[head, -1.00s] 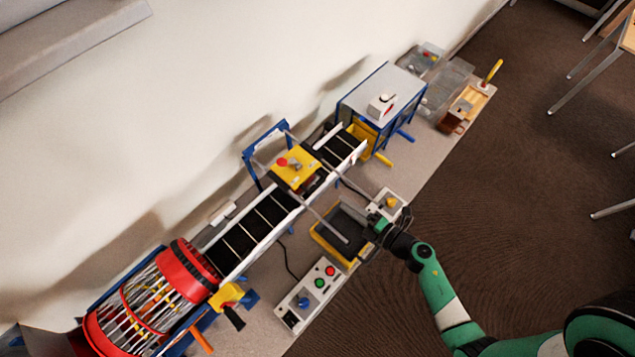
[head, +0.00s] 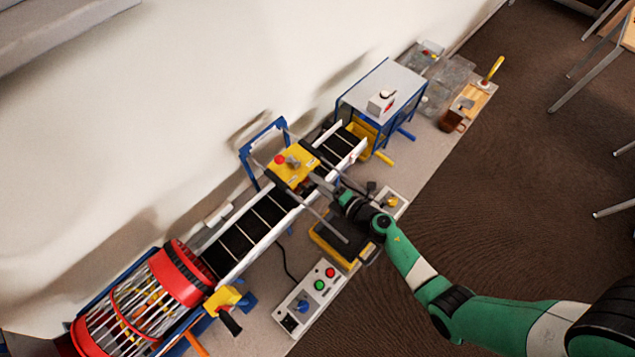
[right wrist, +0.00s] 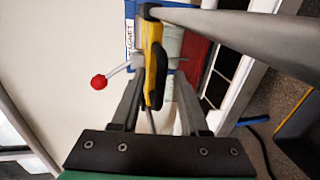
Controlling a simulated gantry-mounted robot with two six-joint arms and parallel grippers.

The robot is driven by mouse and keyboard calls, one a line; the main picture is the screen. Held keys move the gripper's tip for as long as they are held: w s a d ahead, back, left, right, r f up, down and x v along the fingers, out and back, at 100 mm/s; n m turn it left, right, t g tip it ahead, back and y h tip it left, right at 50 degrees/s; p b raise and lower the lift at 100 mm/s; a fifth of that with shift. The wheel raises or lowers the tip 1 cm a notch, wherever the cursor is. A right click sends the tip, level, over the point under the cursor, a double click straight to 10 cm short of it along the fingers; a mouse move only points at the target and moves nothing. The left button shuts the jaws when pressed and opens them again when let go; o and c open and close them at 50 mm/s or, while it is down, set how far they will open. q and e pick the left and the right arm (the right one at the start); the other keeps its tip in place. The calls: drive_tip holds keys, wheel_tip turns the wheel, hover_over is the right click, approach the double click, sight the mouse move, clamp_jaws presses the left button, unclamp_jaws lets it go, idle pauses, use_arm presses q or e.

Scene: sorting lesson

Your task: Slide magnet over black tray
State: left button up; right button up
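The yellow magnet carriage (head: 293,167), with a red knob on top, sits on two grey rails above the conveyor. In the right wrist view its yellow and black part (right wrist: 152,45) is seen edge-on. The black tray (head: 328,250) with a yellow rim lies below and right of the carriage, partly hidden by my right arm. My right gripper (head: 320,184) is at the carriage's near right side. In the right wrist view its fingers (right wrist: 160,85) are apart, with the carriage's edge showing between them; contact cannot be told. My left gripper is not in view.
The rails (head: 324,224) run from the blue frame (head: 246,155) over the conveyor (head: 240,236) to the tray. A control box (head: 312,297) with buttons stands in front left of the tray. Open floor lies to the right.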

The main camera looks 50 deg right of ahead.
clamp_jaws()
idle(1.3)
